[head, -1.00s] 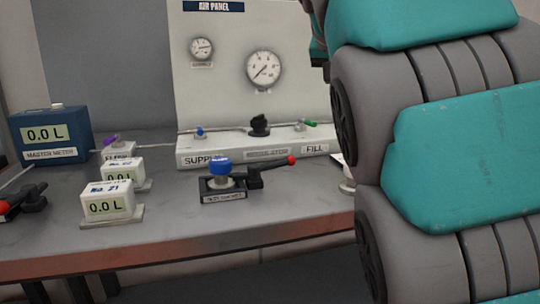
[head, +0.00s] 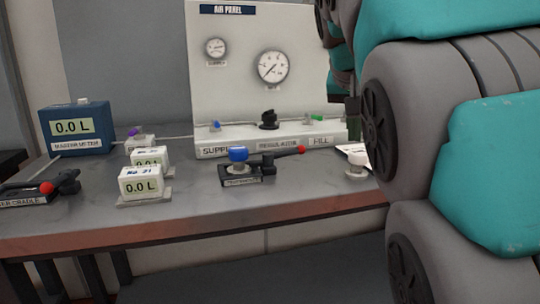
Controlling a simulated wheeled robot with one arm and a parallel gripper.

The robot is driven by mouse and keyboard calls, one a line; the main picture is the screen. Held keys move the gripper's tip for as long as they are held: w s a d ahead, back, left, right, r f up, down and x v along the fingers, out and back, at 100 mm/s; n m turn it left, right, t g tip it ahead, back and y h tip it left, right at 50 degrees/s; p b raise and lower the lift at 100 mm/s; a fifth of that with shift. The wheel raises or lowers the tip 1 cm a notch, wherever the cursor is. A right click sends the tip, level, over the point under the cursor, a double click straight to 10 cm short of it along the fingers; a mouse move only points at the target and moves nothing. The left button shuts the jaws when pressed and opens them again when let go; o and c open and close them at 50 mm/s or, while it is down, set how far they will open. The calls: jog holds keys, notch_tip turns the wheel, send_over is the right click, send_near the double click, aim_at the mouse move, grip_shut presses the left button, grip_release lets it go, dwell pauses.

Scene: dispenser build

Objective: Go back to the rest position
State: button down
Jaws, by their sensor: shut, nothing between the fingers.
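My arm, in grey and teal links, fills the right side of the head view. My gripper is not in view, so its fingers cannot be seen. The arm covers the right end of the grey workbench (head: 75,222) and part of what stands there.
On the bench are a blue master meter (head: 75,128), two white meters (head: 141,184) (head: 150,156), a cradle with a red-knobbed lever (head: 40,190), a blue-capped fixture (head: 240,166) and the air panel (head: 235,85). The bench front is clear.

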jog(key=s+d+f+n+g+y, duration=0.1)
jog(key=s+f+g, duration=0.1)
jog(key=s+f, duration=0.6)
jog(key=s+d+f+n+g+y, duration=0.15)
jog(key=s+f, duration=0.25)
jog(key=f, duration=0.7)
jog(key=s+a+f+n+g, duration=0.1)
jog(key=s+a+f+g, duration=0.2)
jog(key=s+f, duration=1.5)
jog(key=shift+s+g, duration=0.65)
jog(key=shift+g, duration=0.2)
jog(key=shift+w+n+y, duration=0.1)
jog(key=shift+n+y, duration=0.15)
